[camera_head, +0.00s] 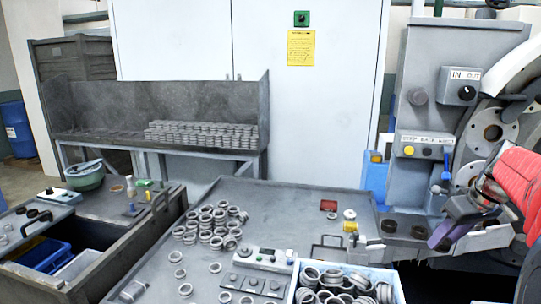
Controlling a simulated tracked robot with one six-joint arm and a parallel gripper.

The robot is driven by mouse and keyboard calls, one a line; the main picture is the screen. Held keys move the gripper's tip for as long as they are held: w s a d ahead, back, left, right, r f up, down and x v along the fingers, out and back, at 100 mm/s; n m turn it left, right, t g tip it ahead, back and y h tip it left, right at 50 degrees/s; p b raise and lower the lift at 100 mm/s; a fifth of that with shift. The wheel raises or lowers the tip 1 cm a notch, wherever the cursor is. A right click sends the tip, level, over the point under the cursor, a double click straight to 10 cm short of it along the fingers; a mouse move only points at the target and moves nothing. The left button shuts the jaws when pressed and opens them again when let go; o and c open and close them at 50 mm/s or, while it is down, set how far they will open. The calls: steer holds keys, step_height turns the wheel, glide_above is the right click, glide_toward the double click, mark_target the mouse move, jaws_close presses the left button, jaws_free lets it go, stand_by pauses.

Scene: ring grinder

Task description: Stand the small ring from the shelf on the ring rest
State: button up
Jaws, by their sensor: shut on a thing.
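My gripper (462,214) is at the right, in front of the grinding machine, below the red sleeve of my arm. It is shut on a small ring, which is mostly hidden by the dark and purple parts of the gripper. It is above the machine's grey front ledge, and I cannot tell whether it touches it. Two dark round pieces, one of them here (389,226), sit on the ledge left of the gripper. I cannot clearly make out which part is the ring rest. A grey shelf (90,105) at the back holds rows of stacked rings (200,134).
Loose rings (218,232) lie on the grey table (290,210). A control box (255,274) and a white bin (398,290) full of rings stand at its front. The machine's round wheel (492,132) is close behind my gripper.

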mark_target(446, 250)
steer(key=shift+s, duration=0.25)
steer(key=shift+s+r, duration=0.1)
steer(key=shift+s, duration=0.1)
steer(key=shift+w+d+f+m+h, duration=0.2)
steer(key=shift+w+d+f+m, duration=0.1)
steer(key=shift+d+m, duration=0.25)
steer(key=shift+w+d+f+m+h, duration=0.2)
steer(key=shift+w+d+m, duration=0.1)
steer(key=shift+d+m, duration=0.25)
steer(key=f, duration=0.1)
steer(key=f+m, duration=0.1)
steer(key=w+f+m, duration=0.1)
steer(key=f, duration=0.1)
steer(key=shift+h, duration=0.4)
steer(key=a+f, duration=0.5)
steer(key=a, duration=0.5)
steer(key=w+a+f+n, duration=0.1)
steer(key=a+f, duration=0.5)
steer(key=a, duration=0.4)
steer(key=w+a+f+n+y, duration=0.1)
steer(key=a+f, duration=0.5)
steer(key=a, duration=0.4)
steer(key=shift+a+f, duration=0.25)
steer(key=shift+a, duration=0.3)
